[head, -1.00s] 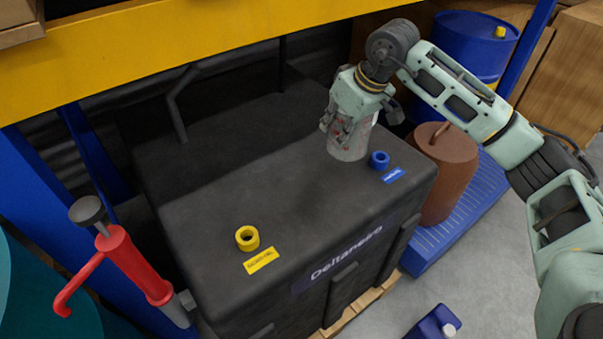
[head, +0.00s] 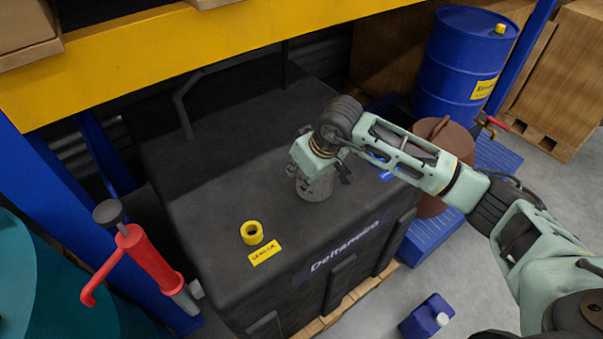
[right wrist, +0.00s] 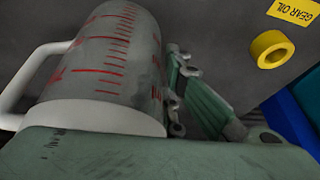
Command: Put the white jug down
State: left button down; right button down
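The white jug (head: 314,188), grey-looking with red scale marks, is at the black tank's (head: 225,205) top, right of the yellow ring. My right gripper (head: 318,172) is shut on it from above and behind, covering its upper part. In the right wrist view the jug (right wrist: 112,75) fills the left half, its white handle at the far left, with a green finger along its right side. I cannot tell whether its base touches the tank top. My left gripper is not in view.
A yellow ring (head: 252,232) with a yellow label sits on the tank's front left. A red hand pump (head: 146,262) stands left of the tank. A blue drum (head: 460,70) and brown container (head: 446,140) are right. A yellow beam (head: 200,50) crosses above the tank's back.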

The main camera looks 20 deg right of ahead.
jog(key=shift+f, duration=0.15)
jog(key=c, duration=1.9)
grip_release()
jog(key=shift+c, duration=0.2)
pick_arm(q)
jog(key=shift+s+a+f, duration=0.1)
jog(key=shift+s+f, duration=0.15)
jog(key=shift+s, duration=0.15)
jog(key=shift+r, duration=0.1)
